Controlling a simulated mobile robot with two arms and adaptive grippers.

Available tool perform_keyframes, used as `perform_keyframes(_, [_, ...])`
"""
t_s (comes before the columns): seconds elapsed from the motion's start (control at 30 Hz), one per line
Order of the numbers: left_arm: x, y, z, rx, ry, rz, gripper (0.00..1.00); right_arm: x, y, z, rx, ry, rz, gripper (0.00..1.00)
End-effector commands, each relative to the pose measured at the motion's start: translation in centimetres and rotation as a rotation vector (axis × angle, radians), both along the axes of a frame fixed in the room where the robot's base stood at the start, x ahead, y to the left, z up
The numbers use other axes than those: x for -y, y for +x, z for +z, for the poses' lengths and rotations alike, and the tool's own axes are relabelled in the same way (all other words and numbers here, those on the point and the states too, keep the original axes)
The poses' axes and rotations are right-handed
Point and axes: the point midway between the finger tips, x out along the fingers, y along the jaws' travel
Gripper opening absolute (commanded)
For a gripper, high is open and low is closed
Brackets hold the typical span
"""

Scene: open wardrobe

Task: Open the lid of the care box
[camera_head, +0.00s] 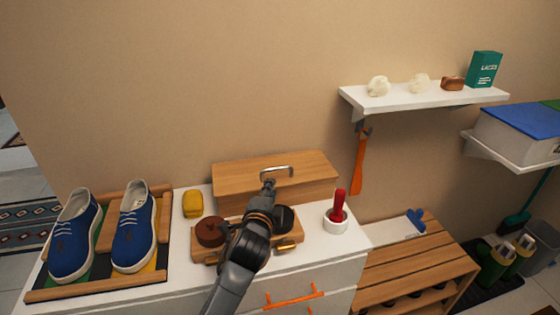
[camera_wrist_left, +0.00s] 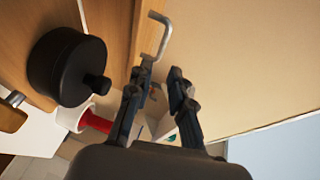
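The care box (camera_head: 309,187) is a light wooden box against the wall at the back of the white cabinet. Its lid (camera_head: 235,174) looks closed. A metal bar handle (camera_head: 277,170) is on the lid and also shows in the left wrist view (camera_wrist_left: 163,38). My left gripper (camera_head: 268,184) is just in front of the handle. In the left wrist view its fingers (camera_wrist_left: 161,66) are apart with nothing between them, and the left fingertip is close to the handle's lower end. I cannot tell whether they touch. My right gripper is in neither view.
A wooden tray (camera_head: 205,256) with a brown tin (camera_head: 210,231) and a black tin (camera_head: 284,218) lies before the box, partly under my left arm. Blue shoes (camera_head: 134,237) stand left, a yellow sponge (camera_head: 193,204) nearer. A white cup (camera_head: 335,224) with a red-handled tool stands right.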

Motion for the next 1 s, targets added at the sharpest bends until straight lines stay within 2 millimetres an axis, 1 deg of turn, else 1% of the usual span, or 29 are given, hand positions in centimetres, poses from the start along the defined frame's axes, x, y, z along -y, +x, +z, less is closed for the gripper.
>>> perform_keyframes(0.07, [0.1, 0.5, 0.0, 0.002, 0.004, -0.002, 0.20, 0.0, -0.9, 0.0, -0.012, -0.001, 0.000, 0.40])
perform_keyframes(0.17, [0.2, 1.6, -0.1, 0.002, 0.004, -0.001, 0.20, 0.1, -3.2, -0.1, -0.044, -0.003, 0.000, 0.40])
perform_keyframes(0.2, [0.2, 2.1, -0.3, 0.001, 0.003, -0.001, 0.20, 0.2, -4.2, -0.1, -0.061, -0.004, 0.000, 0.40])
perform_keyframes(0.3, [0.4, 3.9, -0.6, 0.001, 0.002, 0.000, 0.20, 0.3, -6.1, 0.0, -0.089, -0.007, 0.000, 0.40])
perform_keyframes(0.37, [0.5, 5.0, -0.8, 0.000, 0.001, 0.000, 0.20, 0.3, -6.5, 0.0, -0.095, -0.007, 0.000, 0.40])
perform_keyframes(0.47, [0.6, 6.8, -1.2, 0.001, 0.000, 0.000, 0.20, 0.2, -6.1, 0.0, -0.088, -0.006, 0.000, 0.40])
perform_keyframes(0.6, [0.8, 9.1, -1.7, 0.001, 0.000, 0.000, 0.20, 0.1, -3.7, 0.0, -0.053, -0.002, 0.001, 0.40])
perform_keyframes(0.7, [0.9, 10.5, -2.0, -0.001, 0.000, 0.000, 0.20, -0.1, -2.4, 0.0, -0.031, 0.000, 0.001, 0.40])
perform_keyframes(0.83, [1.0, 12.0, -2.4, 0.000, -0.001, 0.001, 0.20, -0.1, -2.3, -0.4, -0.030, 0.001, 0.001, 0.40])
perform_keyframes(1.0, [1.1, 13.1, -2.6, 0.000, 0.000, 0.000, 0.20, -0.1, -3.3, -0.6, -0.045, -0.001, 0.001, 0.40])
